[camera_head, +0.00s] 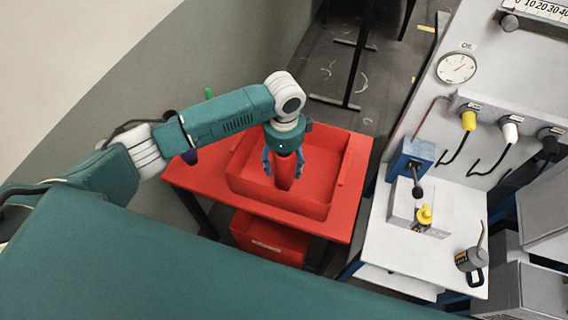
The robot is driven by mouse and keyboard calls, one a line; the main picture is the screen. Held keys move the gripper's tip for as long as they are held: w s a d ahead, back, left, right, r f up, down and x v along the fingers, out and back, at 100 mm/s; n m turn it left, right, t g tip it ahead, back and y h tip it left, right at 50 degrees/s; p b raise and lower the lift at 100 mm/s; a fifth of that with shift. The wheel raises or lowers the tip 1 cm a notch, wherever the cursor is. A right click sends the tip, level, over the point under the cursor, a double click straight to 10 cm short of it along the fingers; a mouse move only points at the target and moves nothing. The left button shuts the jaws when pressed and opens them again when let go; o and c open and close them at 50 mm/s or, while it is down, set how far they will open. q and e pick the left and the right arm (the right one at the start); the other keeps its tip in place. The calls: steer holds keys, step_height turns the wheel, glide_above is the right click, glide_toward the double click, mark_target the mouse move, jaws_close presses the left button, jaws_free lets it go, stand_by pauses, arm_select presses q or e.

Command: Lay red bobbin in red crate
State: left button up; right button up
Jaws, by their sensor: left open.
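The red crate (275,202) sits on a red table (345,222) in the middle of the head view. The red bobbin (285,176) is inside the crate's outline, upright below my left gripper (284,164). The gripper points down over the crate with its blue fingers open, one on each side of the bobbin. Its upper end is hidden by the gripper. Red on red makes it hard to tell whether the bobbin touches the crate floor. My right gripper is not in view.
Another red bin (268,240) is under the table. A wall (70,70) is on the left.

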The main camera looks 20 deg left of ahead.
arm_select(q)
step_height(320, 180, up, 11)
steer(key=shift+f+b, duration=0.15)
steer(key=shift+b, duration=0.75)
steer(key=shift+r, duration=0.4)
